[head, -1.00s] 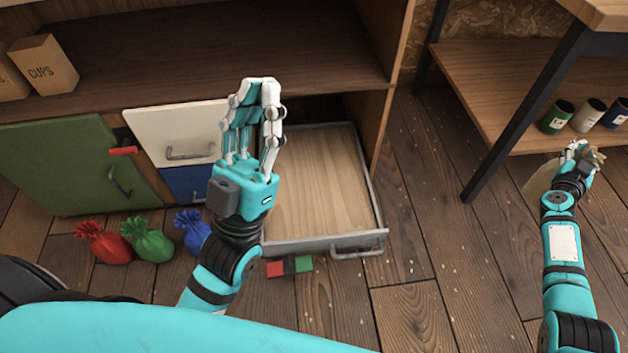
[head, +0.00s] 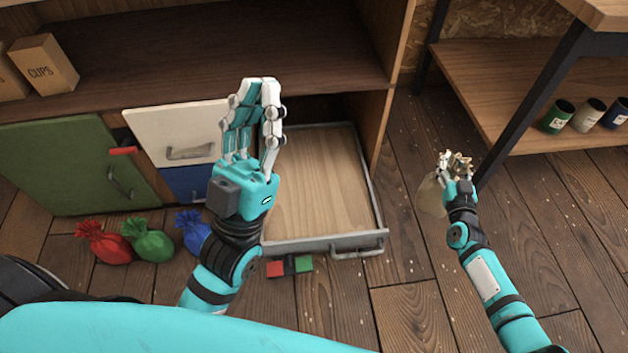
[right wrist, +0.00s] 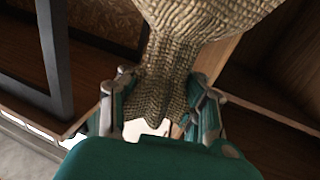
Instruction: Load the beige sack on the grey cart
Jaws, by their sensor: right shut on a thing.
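The beige sack (head: 431,197) hangs from my right gripper (head: 455,160) above the floor, right of the open drawer. In the right wrist view the right gripper's fingers (right wrist: 162,112) are closed around the gathered neck of the woven sack (right wrist: 185,50). The sack's body partly hides behind the gripper in the head view. My left gripper (head: 258,88) is raised in front of the drawer, with nothing visible held in it. Its fingertips look close together, but the gap is unclear. I do not see the grey cart in these frames.
An open drawer (head: 312,246) juts from the cabinet. A red sack (head: 105,245), a green sack (head: 150,242) and a blue sack (head: 192,230) stand on the floor. A shelf table (head: 500,80) with tins is at the right.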

